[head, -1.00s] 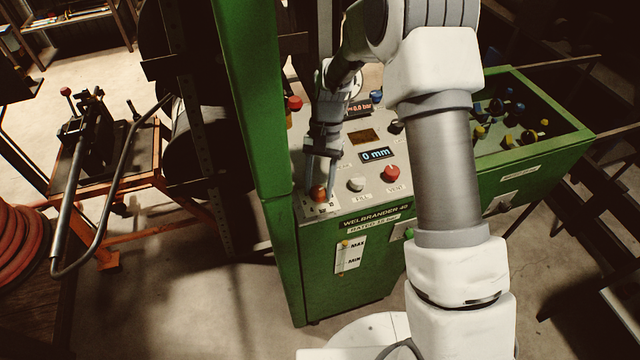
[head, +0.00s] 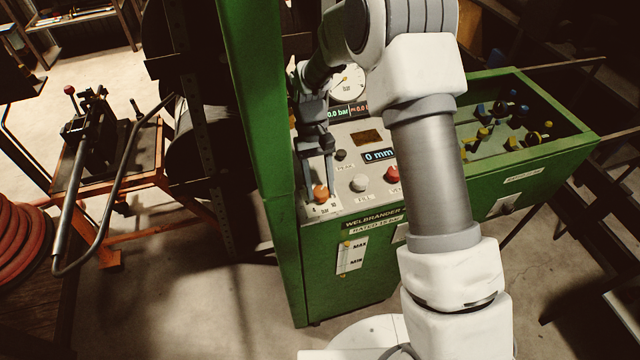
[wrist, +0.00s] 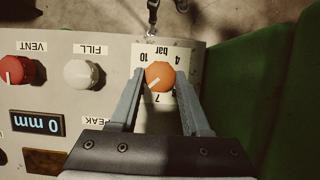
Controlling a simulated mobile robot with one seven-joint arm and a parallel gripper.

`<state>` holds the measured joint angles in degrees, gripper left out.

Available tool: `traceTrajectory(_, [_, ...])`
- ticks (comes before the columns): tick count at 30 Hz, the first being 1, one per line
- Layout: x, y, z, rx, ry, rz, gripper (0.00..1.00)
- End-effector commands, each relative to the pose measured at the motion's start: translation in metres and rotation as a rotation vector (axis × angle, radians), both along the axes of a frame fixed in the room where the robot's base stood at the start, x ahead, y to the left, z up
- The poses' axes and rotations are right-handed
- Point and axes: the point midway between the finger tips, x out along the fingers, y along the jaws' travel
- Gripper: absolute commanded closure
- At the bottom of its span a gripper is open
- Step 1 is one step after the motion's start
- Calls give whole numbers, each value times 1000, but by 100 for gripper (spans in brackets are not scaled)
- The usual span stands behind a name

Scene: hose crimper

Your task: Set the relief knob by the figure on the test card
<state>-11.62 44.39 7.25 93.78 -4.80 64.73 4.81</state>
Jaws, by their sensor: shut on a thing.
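The orange relief knob (head: 320,193) sits at the front left corner of the green machine's grey panel. In the wrist view the knob (wrist: 159,75) has a pale pointer line aimed to the lower left. The scale around it is upside down there, with 4, 7, 10 and bar marked. My gripper (wrist: 159,78) is shut on the knob, one finger on each side; in the head view my gripper (head: 318,185) reaches down to it from above. I cannot make out a test card.
A white FILL knob (wrist: 81,74) and red VENT knob (wrist: 14,71) stand beside it. The display (wrist: 37,123) reads 0 mm. A round gauge (head: 348,82) stands behind the panel. The green post (head: 250,100) rises close to my gripper's left.

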Motion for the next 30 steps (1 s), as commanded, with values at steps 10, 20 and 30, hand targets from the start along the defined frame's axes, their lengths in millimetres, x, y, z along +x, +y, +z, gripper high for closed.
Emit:
traceTrajectory(10, [1, 0, 1, 1, -4, 3, 100])
traceTrajectory(20, [0, 0, 0, 0, -2, 2, 23])
traceTrajectory(30, [6, 2, 14, 1, -4, 2, 23])
